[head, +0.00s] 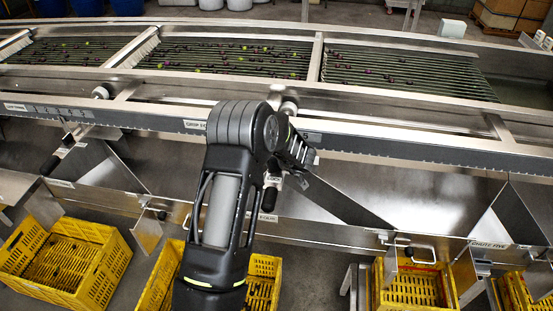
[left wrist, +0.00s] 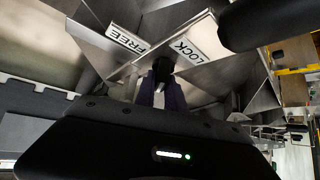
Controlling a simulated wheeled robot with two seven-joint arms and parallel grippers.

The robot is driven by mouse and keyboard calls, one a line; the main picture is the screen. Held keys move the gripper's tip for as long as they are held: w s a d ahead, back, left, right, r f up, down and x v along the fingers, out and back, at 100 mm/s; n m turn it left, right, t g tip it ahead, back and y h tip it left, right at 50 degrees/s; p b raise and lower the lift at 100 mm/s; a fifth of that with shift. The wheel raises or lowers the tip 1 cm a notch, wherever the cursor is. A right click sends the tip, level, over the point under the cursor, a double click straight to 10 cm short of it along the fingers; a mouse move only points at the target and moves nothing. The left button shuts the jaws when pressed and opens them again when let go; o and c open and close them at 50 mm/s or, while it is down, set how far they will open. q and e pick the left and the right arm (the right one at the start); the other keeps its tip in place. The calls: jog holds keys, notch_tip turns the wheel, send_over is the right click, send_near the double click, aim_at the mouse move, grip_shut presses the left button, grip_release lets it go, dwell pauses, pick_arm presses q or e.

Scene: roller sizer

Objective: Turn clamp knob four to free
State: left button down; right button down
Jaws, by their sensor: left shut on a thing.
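In the left wrist view, a dark clamp knob (left wrist: 162,68) sits between the fingertips of my left gripper (left wrist: 160,90). The gripper is shut on it. A FREE label (left wrist: 126,39) lies to the upper left of the knob and a LOCK label (left wrist: 189,50) to its right. The knob's pointing direction is hard to make out. In the head view, my left arm rises through the middle and its hand (head: 294,150) reaches down in front of the machine's rail; the hand covers the knob. My right gripper is not in view.
The roller deck (head: 410,75) with small dark and green fruit runs across the back. A long steel rail (head: 400,142) lies in front of it, above sloping metal chutes (head: 350,165). Yellow crates (head: 75,262) stand below along the floor.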

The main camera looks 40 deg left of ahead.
pick_arm(q)
jog(key=n+g+y, duration=0.1)
jog(key=n+g, duration=0.3)
jog(key=n, duration=0.1)
jog(key=shift+f+n, duration=0.1)
jog(key=shift+n, duration=0.2)
jog(key=n+g, duration=0.3)
jog(key=n, duration=0.1)
jog(key=shift+n+g, duration=0.3)
jog(key=shift+g, duration=0.1)
jog(key=shift+h, duration=0.3)
jog(key=c, duration=1.4)
grip_release()
jog(key=shift+r, duration=0.25)
